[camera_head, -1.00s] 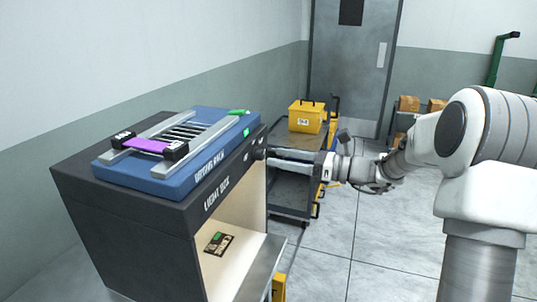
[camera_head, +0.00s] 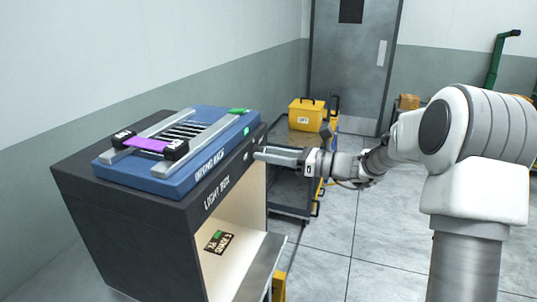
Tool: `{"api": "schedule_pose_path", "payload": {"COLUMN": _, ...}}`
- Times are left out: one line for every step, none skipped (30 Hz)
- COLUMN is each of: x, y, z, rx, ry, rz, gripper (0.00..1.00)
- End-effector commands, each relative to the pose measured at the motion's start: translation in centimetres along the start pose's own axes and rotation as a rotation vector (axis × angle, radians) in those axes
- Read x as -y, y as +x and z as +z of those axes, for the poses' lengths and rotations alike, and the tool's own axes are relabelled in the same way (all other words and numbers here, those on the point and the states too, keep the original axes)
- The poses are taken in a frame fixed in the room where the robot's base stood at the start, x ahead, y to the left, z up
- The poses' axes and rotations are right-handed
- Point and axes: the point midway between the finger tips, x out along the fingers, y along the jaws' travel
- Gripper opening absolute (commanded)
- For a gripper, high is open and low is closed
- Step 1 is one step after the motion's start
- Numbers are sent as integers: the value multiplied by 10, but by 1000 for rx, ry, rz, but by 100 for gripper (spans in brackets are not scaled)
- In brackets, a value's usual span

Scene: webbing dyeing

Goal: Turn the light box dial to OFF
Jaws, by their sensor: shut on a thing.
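The light box (camera_head: 215,202) is a dark cabinet with white lettering and a lit, cream-coloured open front. Its dial is at the upper right of the front face, hidden behind my fingers, so its setting cannot be read. My gripper (camera_head: 262,154) reaches in from the right, level with that spot. Its fingers are shut on the dial, with the tips against the front face.
A blue drying rack (camera_head: 160,184) with rails and a purple strip (camera_head: 148,144) lies on top of the light box. A small card (camera_head: 219,242) lies inside. A cart (camera_head: 290,190) with a yellow case (camera_head: 306,114) stands behind my gripper. The tiled floor (camera_head: 345,240) at right is clear.

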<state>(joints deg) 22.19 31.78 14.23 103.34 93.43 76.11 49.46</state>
Motion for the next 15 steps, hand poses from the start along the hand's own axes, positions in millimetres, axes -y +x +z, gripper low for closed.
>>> {"api": "schedule_pose_path", "payload": {"x": 0, "y": 0, "z": 0, "rx": 0, "ry": 0, "rz": 0, "gripper": 0}}
{"api": "schedule_pose_path", "payload": {"x": 0, "y": 0, "z": 0, "rx": 0, "ry": 0, "rz": 0, "gripper": 0}}
{"api": "schedule_pose_path", "payload": {"x": 0, "y": 0, "z": 0, "rx": 0, "ry": 0, "rz": 0, "gripper": 0}}
{"api": "schedule_pose_path", "payload": {"x": 0, "y": 0, "z": 0, "rx": 0, "ry": 0, "rz": 0, "gripper": 0}}
{"api": "schedule_pose_path", "payload": {"x": 0, "y": 0, "z": 0, "rx": 0, "ry": -1, "rz": 0, "gripper": 0}}
{"api": "schedule_pose_path", "payload": {"x": 0, "y": 0, "z": 0, "rx": 0, "ry": -3, "rz": 0, "gripper": 0}}
{"api": "schedule_pose_path", "payload": {"x": 0, "y": 0, "z": 0, "rx": 0, "ry": -5, "rz": 0, "gripper": 0}}
{"api": "schedule_pose_path", "payload": {"x": 0, "y": 0, "z": -1, "rx": 0, "ry": -8, "rz": 0, "gripper": 0}}
{"api": "schedule_pose_path", "payload": {"x": 0, "y": 0, "z": -1, "rx": 0, "ry": -15, "rz": 0, "gripper": 0}}
{"api": "schedule_pose_path", "payload": {"x": 0, "y": 0, "z": -1, "rx": 0, "ry": -22, "rz": 0, "gripper": 0}}
{"api": "schedule_pose_path", "payload": {"x": 0, "y": 0, "z": -1, "rx": 0, "ry": -30, "rz": 0, "gripper": 0}}
{"api": "schedule_pose_path", "payload": {"x": 0, "y": 0, "z": -2, "rx": 0, "ry": -44, "rz": 0, "gripper": 0}}
{"api": "schedule_pose_path", "payload": {"x": 0, "y": 0, "z": -2, "rx": 0, "ry": -56, "rz": 0, "gripper": 0}}
{"api": "schedule_pose_path", "payload": {"x": 0, "y": 0, "z": -2, "rx": 0, "ry": -69, "rz": -1, "gripper": 0}}
{"api": "schedule_pose_path", "payload": {"x": 0, "y": 0, "z": -3, "rx": 0, "ry": -91, "rz": -1, "gripper": 0}}
